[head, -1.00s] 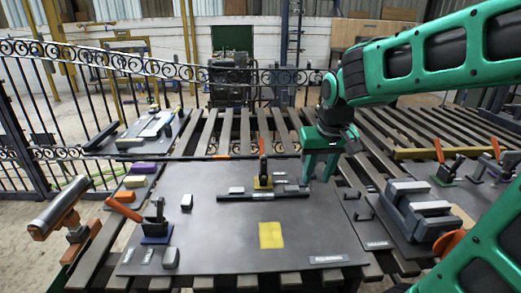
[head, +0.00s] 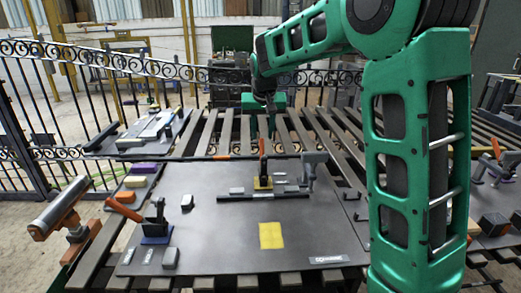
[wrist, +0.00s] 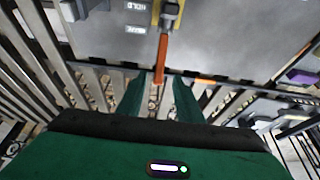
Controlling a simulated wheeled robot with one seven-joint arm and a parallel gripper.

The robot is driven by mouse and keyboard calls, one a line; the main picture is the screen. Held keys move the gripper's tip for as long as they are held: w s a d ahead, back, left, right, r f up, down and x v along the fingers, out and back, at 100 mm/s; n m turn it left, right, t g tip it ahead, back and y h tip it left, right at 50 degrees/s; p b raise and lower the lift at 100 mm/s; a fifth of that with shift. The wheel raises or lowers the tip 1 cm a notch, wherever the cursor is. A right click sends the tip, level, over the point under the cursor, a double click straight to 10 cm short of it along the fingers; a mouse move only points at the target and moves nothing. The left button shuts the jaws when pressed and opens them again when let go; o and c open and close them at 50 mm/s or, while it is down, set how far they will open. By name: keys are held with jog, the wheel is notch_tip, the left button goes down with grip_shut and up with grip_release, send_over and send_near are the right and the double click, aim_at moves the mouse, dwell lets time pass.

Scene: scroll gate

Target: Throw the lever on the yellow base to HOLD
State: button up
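The lever on the yellow base (head: 263,183) stands near the back of the dark board in the head view. Its orange handle (head: 262,147) points up there. In the wrist view the orange handle (wrist: 162,56) reaches from the yellow base (wrist: 155,14) toward my gripper. A HOLD label (wrist: 135,5) lies beside the base, with a second label (wrist: 135,29) I cannot read. My gripper (wrist: 158,98) is open and empty; the handle's end shows in line with the gap between its fingers. In the head view my gripper (head: 263,122) is beyond the lever, over the slats.
A grey clamp-like fixture (head: 312,165) stands right of the lever, and a dark bar (head: 262,197) lies in front. Another orange-handled lever on a blue base (head: 156,232) is at front left. A yellow square (head: 271,235) marks the board. My arm hides the right side.

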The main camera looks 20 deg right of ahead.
aim_at(262, 145)
jog(key=x, duration=0.8)
jog(key=shift+w+f, duration=0.1)
jog(key=shift+f, duration=0.1)
grip_shut()
